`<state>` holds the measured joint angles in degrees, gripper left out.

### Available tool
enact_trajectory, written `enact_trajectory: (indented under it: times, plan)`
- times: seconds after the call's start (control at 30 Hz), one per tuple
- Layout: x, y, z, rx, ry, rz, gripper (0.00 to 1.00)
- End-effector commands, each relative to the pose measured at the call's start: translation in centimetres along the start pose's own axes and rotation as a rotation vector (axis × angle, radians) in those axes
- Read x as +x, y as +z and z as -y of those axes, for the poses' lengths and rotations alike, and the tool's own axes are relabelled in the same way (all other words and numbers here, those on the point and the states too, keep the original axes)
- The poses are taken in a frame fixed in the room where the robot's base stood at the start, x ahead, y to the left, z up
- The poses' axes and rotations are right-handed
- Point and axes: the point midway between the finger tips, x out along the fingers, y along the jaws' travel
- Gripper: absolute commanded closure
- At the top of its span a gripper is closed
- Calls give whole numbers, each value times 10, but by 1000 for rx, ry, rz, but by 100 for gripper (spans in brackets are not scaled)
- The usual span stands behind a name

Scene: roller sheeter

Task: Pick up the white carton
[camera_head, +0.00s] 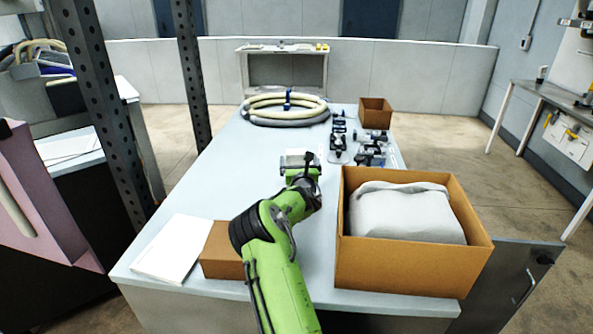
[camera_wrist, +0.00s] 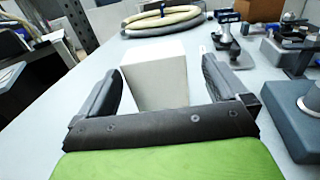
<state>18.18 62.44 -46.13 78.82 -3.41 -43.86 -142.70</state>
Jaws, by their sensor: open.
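The white carton (camera_wrist: 157,82) stands on the bench, between the two dark fingers of my gripper (camera_wrist: 161,72) in the wrist view. The fingers are open, with a gap visible at the right finger; on the left the finger overlaps the carton's edge, and I cannot tell if it touches. The carton's lower front is hidden behind the gripper's palm. In the head view, my gripper (camera_head: 305,160) is at the end of my green arm over the middle of the bench. The carton is mostly hidden behind it there.
A cardboard box (camera_head: 390,270) with a white bundle (camera_head: 405,212) stands right of my arm. A small brown box (camera_head: 221,250) and white sheets (camera_head: 172,248) lie left. Coiled hose (camera_head: 286,109), metal fittings (camera_head: 372,152) and another open brown box (camera_head: 375,113) are farther back.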

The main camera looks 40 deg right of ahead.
Motion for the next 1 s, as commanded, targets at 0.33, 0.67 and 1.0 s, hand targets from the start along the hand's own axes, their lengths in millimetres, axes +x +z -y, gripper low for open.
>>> enact_trajectory:
  times: [0.33, 0.67, 1.0]
  plan:
    - [41, 3, -4, 0, -1, 1, 0]
    - [56, 3, -5, 2, -1, -1, 0]
    - [56, 3, -6, 1, 0, 0, 38]
